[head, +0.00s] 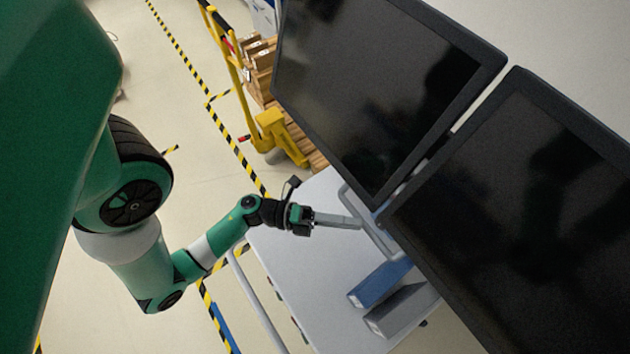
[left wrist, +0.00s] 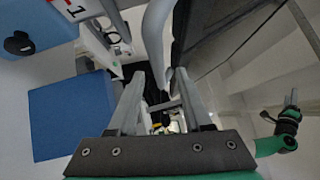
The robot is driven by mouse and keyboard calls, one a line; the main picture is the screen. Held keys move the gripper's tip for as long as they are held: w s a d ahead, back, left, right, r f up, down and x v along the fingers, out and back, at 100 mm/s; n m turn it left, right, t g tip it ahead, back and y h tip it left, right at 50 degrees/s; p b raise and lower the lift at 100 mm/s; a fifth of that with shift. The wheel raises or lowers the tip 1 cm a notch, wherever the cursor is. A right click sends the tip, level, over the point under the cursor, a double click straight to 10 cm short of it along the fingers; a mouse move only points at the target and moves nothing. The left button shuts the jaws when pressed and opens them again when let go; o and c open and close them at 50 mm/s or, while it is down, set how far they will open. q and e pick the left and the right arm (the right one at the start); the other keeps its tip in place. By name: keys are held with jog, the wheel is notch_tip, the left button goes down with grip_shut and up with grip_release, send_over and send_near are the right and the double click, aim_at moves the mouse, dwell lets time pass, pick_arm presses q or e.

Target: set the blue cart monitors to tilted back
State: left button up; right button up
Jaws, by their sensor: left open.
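Two large dark monitors, one at the upper middle (head: 370,80) and one at the right (head: 520,210), stand side by side over a light grey cart top (head: 300,250) in the head view. A grey tubular bar (head: 372,232) shows by their lower inner corners. My left gripper (head: 358,224) is open beside this bar, over the cart top. In the left wrist view its fingers (left wrist: 162,100) are apart, with a grey curved tube (left wrist: 156,40) just beyond them and a dark monitor edge on the right. My right gripper (left wrist: 291,105) shows small at the right there; its jaw state is unclear.
A blue block (head: 378,284) and a grey block (head: 402,310) are on the cart top below the gripper. A yellow pallet jack (head: 275,135) with boxes stands behind. Yellow-black floor tape (head: 185,60) runs along open floor on the left.

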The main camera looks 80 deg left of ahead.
pick_arm(q)
jog(key=b+v, duration=0.1)
jog(key=v, duration=0.7)
dwell(0.6)
